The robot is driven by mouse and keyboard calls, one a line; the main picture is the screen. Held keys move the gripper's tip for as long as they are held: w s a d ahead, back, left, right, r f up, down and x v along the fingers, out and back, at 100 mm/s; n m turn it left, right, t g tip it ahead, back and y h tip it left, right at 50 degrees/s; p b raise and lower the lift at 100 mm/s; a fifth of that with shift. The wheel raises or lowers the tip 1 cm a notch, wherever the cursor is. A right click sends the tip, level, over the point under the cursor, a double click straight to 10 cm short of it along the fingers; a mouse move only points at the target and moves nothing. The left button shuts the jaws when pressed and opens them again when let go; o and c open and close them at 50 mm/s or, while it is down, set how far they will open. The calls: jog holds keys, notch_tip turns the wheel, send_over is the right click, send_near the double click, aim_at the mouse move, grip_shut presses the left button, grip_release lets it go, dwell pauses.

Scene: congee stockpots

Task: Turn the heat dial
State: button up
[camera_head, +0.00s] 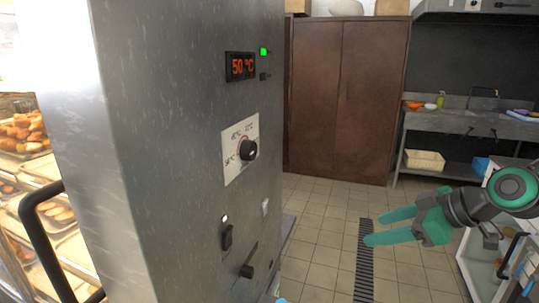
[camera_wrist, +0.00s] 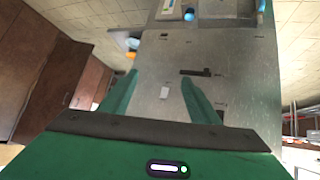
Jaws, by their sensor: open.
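The heat dial (camera_head: 249,150) is a black round knob on a white plate (camera_head: 240,148) with temperature markings, on the side of a tall grey metal cabinet (camera_head: 180,150). A display (camera_head: 240,66) above it reads 50 °C in red. My gripper (camera_head: 375,229) has green fingers, is open and empty, and is apart from the cabinet, to the right of and lower than the dial in the head view. In the wrist view the open fingers (camera_wrist: 158,77) frame the cabinet's panel with its lever (camera_wrist: 196,72). I cannot make out the dial there.
Below the dial are a black switch (camera_head: 227,236), a small white switch (camera_head: 265,207) and a black lever (camera_head: 249,262). A green light (camera_head: 264,52) is beside the display. Brown cupboards (camera_head: 345,100) and a counter (camera_head: 480,125) stand behind. Tiled floor (camera_head: 320,235) is clear between cabinet and cupboards.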

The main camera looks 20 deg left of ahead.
jog(key=a+r+n+y, duration=0.5)
jog(key=a+r, duration=0.2)
jog(key=a, duration=0.5)
jog(key=n+g+y, duration=0.2)
jog(key=n+y, duration=0.1)
jog(key=y, duration=0.1)
send_near(254, 152)
jog(key=a, duration=0.2)
jog(key=w+a, duration=0.1)
jog(key=a, duration=0.5)
jog(key=shift+w+f, duration=0.15)
jog(key=shift+w, duration=0.05)
jog(key=shift+d, duration=0.1)
jog(key=c, duration=1.1)
